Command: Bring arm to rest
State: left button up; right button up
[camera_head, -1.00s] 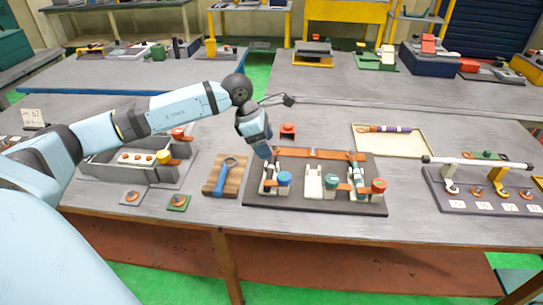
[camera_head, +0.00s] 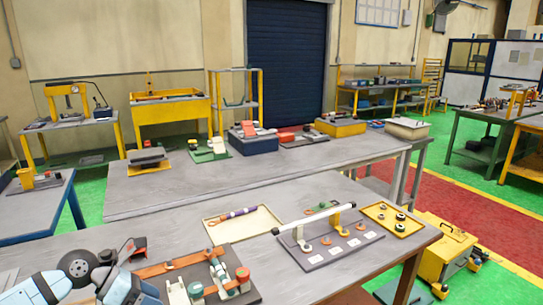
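My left arm comes in at the lower left corner, light blue and white with a dark round wrist joint. My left gripper (camera_head: 122,292) is at the bottom edge, beside the dark fixture board (camera_head: 240,262) with its orange bar and several small coloured parts. The gripper's fingertips are hidden or too small to make out, and no held thing can be seen. My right arm and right gripper are not in view.
A cream tray (camera_head: 262,222) with a striped rod, a grey rack (camera_head: 318,258) with a white bar, and a yellow tray (camera_head: 392,218) stand on the near table. A yellow box (camera_head: 443,248) stands on the floor to the right. Another table (camera_head: 180,192) lies behind.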

pick_arm(q)
jog(key=s+d+n+t+h+p, duration=0.25)
jog(key=d+n+t, duration=0.3)
jog(key=n, duration=0.35)
jog(key=s+d+n+t+h+p, duration=0.1)
jog(key=s+d+n+t+h, duration=0.2)
jog(key=d+n+t, duration=0.45)
jog(key=s+a+f+n+g+y+p, duration=0.2)
jog(key=s+f+n+y, duration=1)
jog(key=n, duration=1.3)
jog(key=s+a+f+g, duration=0.1)
jog(key=s+f+g, duration=0.1)
jog(key=f, duration=0.3)
jog(key=shift+s+a+f+p, duration=0.15)
jog(key=shift+s+a+p, duration=0.2)
jog(key=shift+s, duration=0.4)
jog(key=shift+d+n, duration=0.1)
jog(key=shift+n, duration=0.15)
